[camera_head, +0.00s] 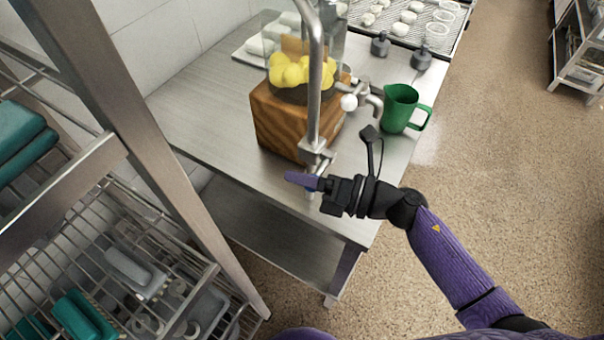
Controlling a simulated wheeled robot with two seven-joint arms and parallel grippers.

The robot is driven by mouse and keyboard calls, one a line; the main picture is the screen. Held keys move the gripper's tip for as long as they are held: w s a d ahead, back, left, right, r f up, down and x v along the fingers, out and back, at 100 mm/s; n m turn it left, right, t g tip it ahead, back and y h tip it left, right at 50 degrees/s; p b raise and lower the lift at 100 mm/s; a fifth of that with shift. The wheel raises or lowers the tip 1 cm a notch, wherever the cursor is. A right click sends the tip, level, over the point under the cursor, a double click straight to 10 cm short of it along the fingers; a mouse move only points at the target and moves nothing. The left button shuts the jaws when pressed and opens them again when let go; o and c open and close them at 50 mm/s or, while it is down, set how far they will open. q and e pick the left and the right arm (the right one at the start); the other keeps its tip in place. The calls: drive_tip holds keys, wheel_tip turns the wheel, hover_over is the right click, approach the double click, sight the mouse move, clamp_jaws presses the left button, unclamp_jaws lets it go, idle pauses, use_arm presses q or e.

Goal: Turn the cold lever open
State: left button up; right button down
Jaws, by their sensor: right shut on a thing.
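A tall metal faucet (315,100) rises from the near end of the steel counter. My right gripper (308,182) is at the faucet's lower fitting, its purple fingertip pointing left. It is shut on what looks like the cold lever (311,194), a small metal piece with a blue patch. The fingers hide most of the lever, so its exact angle cannot be told. My left gripper is not in view.
A wooden block (278,125) with a clear container of yellow fruit stands behind the faucet. A green pitcher (398,107) stands to the right. A metal rack (160,160) with wire baskets fills the left foreground. Open floor lies right.

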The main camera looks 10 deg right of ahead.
use_arm(q)
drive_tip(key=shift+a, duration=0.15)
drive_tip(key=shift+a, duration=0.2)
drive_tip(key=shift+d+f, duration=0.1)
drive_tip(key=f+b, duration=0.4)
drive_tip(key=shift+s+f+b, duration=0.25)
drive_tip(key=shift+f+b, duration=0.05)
drive_tip(key=shift+b, duration=0.1)
use_arm(e)
drive_tip(key=f+n, duration=0.1)
drive_tip(key=n, duration=0.1)
drive_tip(key=f+n+h, duration=0.1)
drive_tip(key=n, duration=0.1)
drive_tip(key=w+f+n, duration=0.1)
drive_tip(key=n, duration=0.1)
drive_tip(key=shift+d+f+n, duration=0.25)
drive_tip(key=shift+d+n, duration=0.05)
drive_tip(key=shift+c, duration=1.5)
unclamp_jaws()
drive_tip(key=shift+h, duration=0.3)
